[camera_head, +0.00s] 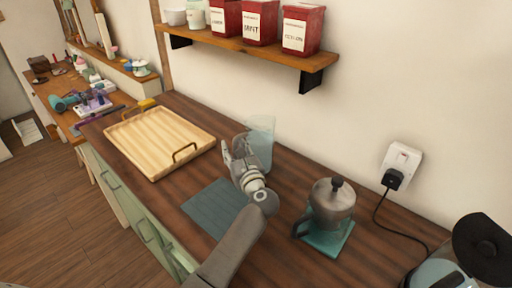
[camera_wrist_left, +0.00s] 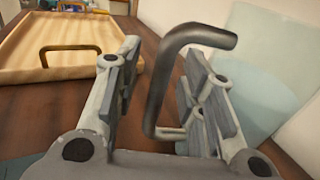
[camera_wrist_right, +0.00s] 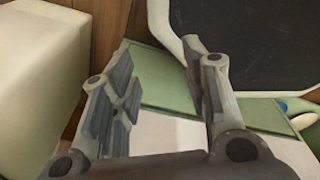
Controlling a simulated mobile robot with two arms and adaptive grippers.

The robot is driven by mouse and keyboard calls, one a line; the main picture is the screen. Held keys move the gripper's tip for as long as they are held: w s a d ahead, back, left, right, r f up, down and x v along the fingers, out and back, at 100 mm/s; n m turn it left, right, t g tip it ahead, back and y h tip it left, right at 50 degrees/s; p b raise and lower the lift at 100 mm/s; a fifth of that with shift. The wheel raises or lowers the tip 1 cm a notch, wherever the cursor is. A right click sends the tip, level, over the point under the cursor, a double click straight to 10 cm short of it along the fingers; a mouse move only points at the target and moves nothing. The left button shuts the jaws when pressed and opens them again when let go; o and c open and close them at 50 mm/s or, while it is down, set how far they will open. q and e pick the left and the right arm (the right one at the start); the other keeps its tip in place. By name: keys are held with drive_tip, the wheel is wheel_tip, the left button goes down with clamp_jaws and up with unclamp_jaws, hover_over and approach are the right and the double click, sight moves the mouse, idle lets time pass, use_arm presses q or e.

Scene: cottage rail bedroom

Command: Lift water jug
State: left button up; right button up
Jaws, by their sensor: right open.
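The water jug (camera_head: 262,135) is a clear, pale bluish vessel standing upright on the wooden counter near the wall. My left gripper (camera_head: 236,158) is in front of it and partly covers it. In the left wrist view the jug body (camera_wrist_left: 268,75) is at the right, and its dark grey handle (camera_wrist_left: 163,80) stands between the fingers of my left gripper (camera_wrist_left: 165,85). The fingers are apart, with gaps showing beside the handle; the right finger appears to be between handle and body. My right gripper (camera_wrist_right: 160,85) is open and empty in the right wrist view.
A wooden tray (camera_head: 150,140) lies left of the jug, and a blue-grey mat (camera_head: 212,208) is in front. A shelf (camera_head: 250,46) with red tins hangs above. A black plug and cable (camera_head: 392,180) are at right.

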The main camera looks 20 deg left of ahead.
use_arm(q)
drive_tip(key=shift+s+d+r, duration=0.1)
drive_tip(key=shift+s+r, duration=0.05)
drive_tip(key=shift+s, duration=0.1)
drive_tip(key=shift+c, duration=0.3)
drive_tip(key=shift+s+d+r, duration=0.1)
drive_tip(key=shift+c, duration=3.6)
clamp_jaws()
use_arm(e)
drive_tip(key=shift+s+d, duration=0.4)
use_arm(q)
drive_tip(key=shift+w, duration=0.25)
drive_tip(key=shift+r, duration=0.25)
